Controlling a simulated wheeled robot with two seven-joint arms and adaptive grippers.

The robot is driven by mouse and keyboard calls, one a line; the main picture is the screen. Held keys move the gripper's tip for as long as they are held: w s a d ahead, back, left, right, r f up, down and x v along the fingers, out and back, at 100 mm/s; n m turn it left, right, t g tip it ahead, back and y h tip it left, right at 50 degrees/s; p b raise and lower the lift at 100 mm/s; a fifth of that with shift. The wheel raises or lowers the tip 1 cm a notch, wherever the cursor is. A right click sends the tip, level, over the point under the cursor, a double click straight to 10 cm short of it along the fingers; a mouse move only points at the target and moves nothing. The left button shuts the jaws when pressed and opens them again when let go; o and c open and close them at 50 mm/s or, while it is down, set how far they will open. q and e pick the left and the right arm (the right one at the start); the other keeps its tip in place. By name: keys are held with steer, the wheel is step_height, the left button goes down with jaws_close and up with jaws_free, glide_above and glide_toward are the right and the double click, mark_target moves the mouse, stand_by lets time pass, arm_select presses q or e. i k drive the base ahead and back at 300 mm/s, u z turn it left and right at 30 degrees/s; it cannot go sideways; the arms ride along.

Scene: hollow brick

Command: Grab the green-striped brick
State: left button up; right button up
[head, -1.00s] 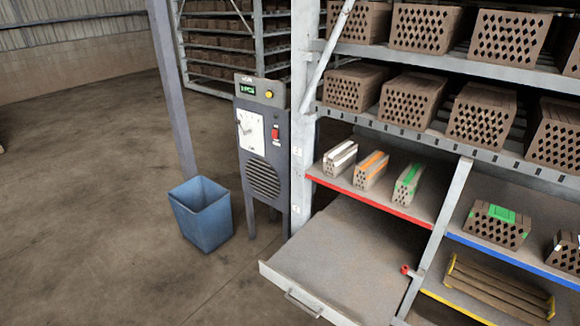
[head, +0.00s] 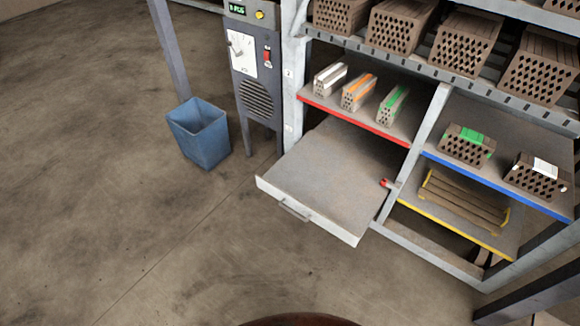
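The green-striped brick (head: 393,103) is a small brown hollow brick with a green stripe along its top. It sits on the red-edged shelf (head: 372,124), rightmost of three. An orange-striped brick (head: 359,92) and a white-striped brick (head: 330,78) stand to its left. On the blue-edged shelf (head: 490,180) to the right, a wider hollow brick with a green patch (head: 467,146) stands beside one with a white patch (head: 538,174). Neither of my grippers is in view.
An empty pull-out tray (head: 322,180) with a handle juts out below the red-edged shelf. A grey control cabinet (head: 254,75) and a blue bin (head: 200,135) stand left. Large bricks (head: 466,42) fill the shelf above. The floor in front is clear.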

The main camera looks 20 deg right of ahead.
mark_target(390, 110)
steer(key=z, duration=1.3)
